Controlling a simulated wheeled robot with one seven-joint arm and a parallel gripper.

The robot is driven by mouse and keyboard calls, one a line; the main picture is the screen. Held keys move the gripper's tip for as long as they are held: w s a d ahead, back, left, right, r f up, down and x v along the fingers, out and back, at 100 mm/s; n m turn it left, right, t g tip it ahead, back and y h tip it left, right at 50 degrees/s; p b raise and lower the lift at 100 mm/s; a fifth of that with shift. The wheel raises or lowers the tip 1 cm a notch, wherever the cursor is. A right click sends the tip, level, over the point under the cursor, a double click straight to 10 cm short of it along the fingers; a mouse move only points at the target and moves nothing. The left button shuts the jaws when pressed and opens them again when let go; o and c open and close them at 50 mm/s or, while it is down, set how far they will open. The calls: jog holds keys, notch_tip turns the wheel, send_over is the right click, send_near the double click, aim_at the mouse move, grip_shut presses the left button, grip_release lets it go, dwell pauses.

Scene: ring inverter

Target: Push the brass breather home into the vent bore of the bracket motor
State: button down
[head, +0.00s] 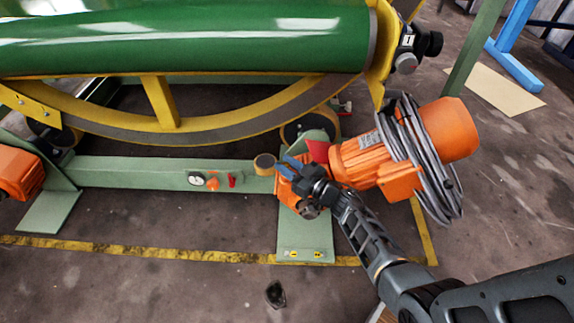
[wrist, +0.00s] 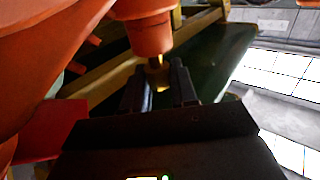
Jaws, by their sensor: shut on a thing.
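The orange bracket motor (head: 362,157) sits at the right end of the green frame, with a grey cable coiled around it. My gripper (head: 290,168) is at the motor's left end, close against its orange housing. In the wrist view my gripper (wrist: 160,85) has its two dark fingers on either side of a small brass piece, the breather (wrist: 156,63), and is shut on it. The breather's top meets the underside of a round orange boss (wrist: 150,36). The vent bore itself is hidden, and I cannot tell how deep the breather sits.
A large green drum (head: 190,40) on a yellow curved rail stands behind. The green beam (head: 130,172) carries a gauge (head: 197,178) and a red lever. A dark scrap (head: 275,294) lies on the floor. The floor in front is mostly clear.

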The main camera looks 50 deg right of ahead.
jog(key=shift+f, duration=0.35)
jog(key=c, duration=0.8)
grip_release()
jog(key=s+p, duration=0.1)
jog(key=s, duration=0.6)
jog(key=shift+s+p, duration=0.4)
